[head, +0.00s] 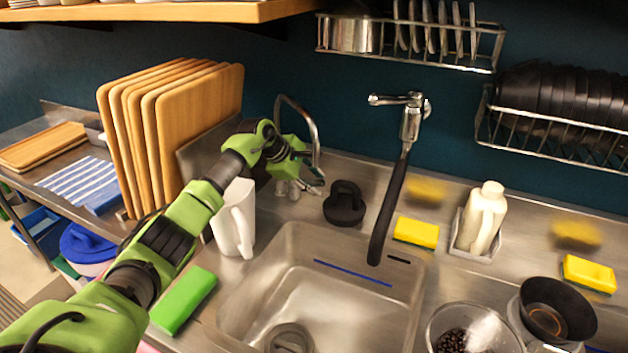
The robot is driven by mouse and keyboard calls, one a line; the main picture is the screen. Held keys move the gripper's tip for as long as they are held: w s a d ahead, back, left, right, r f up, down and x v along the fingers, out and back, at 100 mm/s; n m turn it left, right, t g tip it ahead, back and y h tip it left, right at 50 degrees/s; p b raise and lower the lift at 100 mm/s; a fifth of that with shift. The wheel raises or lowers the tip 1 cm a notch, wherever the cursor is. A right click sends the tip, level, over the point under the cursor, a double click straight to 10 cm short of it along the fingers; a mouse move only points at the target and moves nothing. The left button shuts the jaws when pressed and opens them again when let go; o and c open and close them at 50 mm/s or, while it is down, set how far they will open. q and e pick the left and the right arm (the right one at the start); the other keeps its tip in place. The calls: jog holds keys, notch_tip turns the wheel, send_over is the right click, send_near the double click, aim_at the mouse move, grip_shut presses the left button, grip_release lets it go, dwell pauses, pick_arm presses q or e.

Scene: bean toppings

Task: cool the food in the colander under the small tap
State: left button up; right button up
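My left arm reaches across from the left. Its gripper (300,162) is at the small curved chrome tap (313,128) behind the sink's left back corner. The fingers are partly hidden against the tap, and I cannot tell whether they touch it or are open or shut. A clear or metallic bowl-like vessel with dark beans (452,341), perhaps the colander, is at the bottom right, cut off by the frame edge. It is right of the sink (254,290), not under the small tap. My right gripper is not in view.
A tall tap with a black spout (390,205) hangs over the sink's back edge. A white pitcher (236,222) stands close beside my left arm. A black lidded object (344,205), yellow sponges (416,233), a cream bottle (482,218) and a black bowl (572,326) stand around. The basin looks empty.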

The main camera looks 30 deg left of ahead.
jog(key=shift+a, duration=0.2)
pick_arm(q)
jog(key=c, duration=0.3)
grip_shut()
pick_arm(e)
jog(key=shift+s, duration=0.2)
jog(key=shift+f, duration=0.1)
